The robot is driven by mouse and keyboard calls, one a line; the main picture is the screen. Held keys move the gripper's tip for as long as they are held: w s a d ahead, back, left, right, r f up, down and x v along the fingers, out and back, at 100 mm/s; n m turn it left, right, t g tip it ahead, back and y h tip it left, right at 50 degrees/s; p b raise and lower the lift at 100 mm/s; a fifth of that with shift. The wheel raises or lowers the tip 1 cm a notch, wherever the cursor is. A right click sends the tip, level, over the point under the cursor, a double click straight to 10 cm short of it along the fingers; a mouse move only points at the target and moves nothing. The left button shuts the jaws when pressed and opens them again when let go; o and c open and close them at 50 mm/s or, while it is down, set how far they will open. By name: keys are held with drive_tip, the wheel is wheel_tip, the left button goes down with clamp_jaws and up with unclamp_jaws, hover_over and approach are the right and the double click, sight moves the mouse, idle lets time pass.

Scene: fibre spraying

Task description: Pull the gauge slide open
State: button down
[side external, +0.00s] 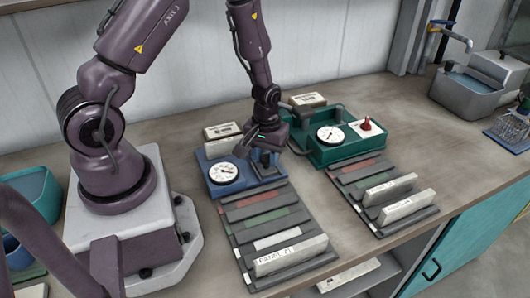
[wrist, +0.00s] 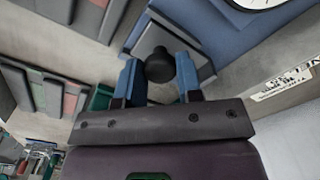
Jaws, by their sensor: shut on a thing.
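A blue gauge unit (side external: 214,183) with a white round dial (side external: 222,173) stands on the bench at the middle left. Its blue body (wrist: 225,35) shows at the top of the wrist view. A grey slide plate (wrist: 152,38) is set in it, with a black knob (wrist: 160,66) standing up. My gripper (side external: 264,156) is over the right side of the unit. In the wrist view its two blue fingers (wrist: 163,72) are on either side of the knob and shut on it. The side view hides the knob's contact behind the gripper. How far the slide is out cannot be told.
A green gauge unit (side external: 345,150) with a red knob (side external: 366,124) stands to the right. Racks of panels (side external: 270,225) lie in front of the blue unit, with another rack (side external: 385,195) to the right. A sink (side external: 468,90) is at the far right.

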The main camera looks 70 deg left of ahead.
drive_tip(key=c, duration=0.8)
unclamp_jaws()
drive_tip(key=shift+d, duration=0.3)
wheel_tip(320, 180, up, 13)
wheel_tip(320, 180, up, 9)
drive_tip(key=m+t, duration=0.1)
drive_tip(key=m, duration=0.5)
hover_over(265, 160)
drive_tip(key=s+d, duration=0.5)
drive_tip(key=s, duration=0.1)
drive_tip(key=s+d+r+m+t, duration=0.1)
drive_tip(key=r, duration=0.2)
drive_tip(key=s+d+r+m+t, duration=0.1)
drive_tip(key=s+r+t, duration=0.1)
drive_tip(key=r, duration=0.1)
drive_tip(key=s+d+r+m+t, duration=0.1)
drive_tip(key=s+r, duration=0.1)
drive_tip(key=r, duration=0.1)
drive_tip(key=shift+d+t, duration=0.3)
drive_tip(key=shift+d, duration=0.1)
